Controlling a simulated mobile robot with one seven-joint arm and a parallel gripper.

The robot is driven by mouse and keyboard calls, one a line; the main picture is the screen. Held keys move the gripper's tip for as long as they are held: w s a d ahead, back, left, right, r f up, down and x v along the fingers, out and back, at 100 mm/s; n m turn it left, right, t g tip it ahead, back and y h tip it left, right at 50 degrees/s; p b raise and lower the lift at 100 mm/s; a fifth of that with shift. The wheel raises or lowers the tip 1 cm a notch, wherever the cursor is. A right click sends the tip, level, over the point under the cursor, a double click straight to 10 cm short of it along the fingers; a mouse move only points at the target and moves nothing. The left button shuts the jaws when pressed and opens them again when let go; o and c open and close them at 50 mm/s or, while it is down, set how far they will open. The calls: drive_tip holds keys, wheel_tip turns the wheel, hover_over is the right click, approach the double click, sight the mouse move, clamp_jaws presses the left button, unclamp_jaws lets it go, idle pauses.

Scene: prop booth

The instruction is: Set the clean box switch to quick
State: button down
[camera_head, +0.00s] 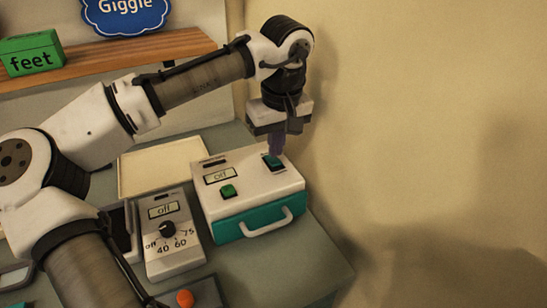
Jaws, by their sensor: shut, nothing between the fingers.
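A box with a white top and a teal front (249,227) stands near the table's right end, with a white handle on its front. Its top carries a small display reading "off" (219,176), a green button (228,190) and a teal rocker switch (273,162). I cannot read a label that names this box or a "quick" mark. My gripper (277,150) points down, shut and empty, with its fingertips right at the rocker switch. I cannot tell whether they touch it. The fingers hide part of the switch's far side.
A white dial unit (171,262) with an "off" display stands left of the box. A cream flat panel (163,166) lies behind. An orange knob (185,299) is in front. A wooden shelf (110,58) holds a green "feet" block (30,54). A bare wall is at right.

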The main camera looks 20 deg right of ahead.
sight(276, 162)
drive_tip(key=shift+f+b, duration=0.5)
drive_tip(key=shift+f, duration=0.45)
idle(0.6)
wheel_tip(276, 162, up, 7)
drive_tip(key=p, duration=0.6)
drive_tip(key=shift+r+p, duration=0.1)
drive_tip(key=shift+p, duration=0.2)
idle(0.3)
